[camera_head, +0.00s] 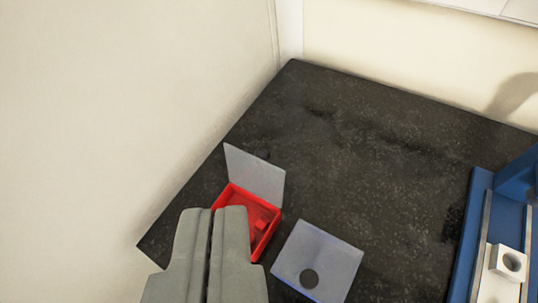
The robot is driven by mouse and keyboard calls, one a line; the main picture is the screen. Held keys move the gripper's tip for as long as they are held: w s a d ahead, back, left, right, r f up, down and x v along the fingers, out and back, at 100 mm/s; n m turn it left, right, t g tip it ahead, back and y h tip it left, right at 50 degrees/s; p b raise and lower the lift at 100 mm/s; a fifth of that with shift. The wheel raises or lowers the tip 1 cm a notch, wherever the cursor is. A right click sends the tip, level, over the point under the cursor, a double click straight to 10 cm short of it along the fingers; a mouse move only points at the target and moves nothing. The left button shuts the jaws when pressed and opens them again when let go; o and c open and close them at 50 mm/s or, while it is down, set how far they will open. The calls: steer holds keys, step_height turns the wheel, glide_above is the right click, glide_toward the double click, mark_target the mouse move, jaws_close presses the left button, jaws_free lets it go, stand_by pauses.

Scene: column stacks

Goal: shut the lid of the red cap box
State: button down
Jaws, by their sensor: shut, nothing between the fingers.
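The red cap box (269,234) sits on the dark countertop, left of the middle of the view. Its grey lid (255,175) stands up open from the box's far edge. A small red piece shows inside the box. My gripper (230,210) is shut and empty. It appears over the near left part of the box and hides that part. I cannot tell whether it touches the box.
Right of the red box is a grey square plate or lid (330,255) with a dark round spot. A blue fixture (482,205) with a white holed block (508,262) stands at the right edge. Pale walls bound the dark countertop (370,150), whose middle and back are clear.

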steer(key=w+d+f+m+g, duration=0.25)
steer(key=w+g, duration=0.25)
steer(key=w, duration=0.6)
steer(key=m+g+h, duration=0.1)
steer(key=m+g, duration=0.3)
steer(key=g, duration=0.2)
glide_above(259, 171)
steer(key=w+d, duration=0.4)
steer(key=w, duration=0.1)
step_height(259, 171, down, 7)
step_height(259, 171, down, 9)
steer(key=s+a, duration=0.1)
steer(key=shift+a, duration=0.35)
steer(key=shift+s+a, duration=0.1)
steer(key=shift+s, duration=0.1)
steer(key=shift+s+a+r, duration=0.1)
steer(key=shift+s+a, duration=0.05)
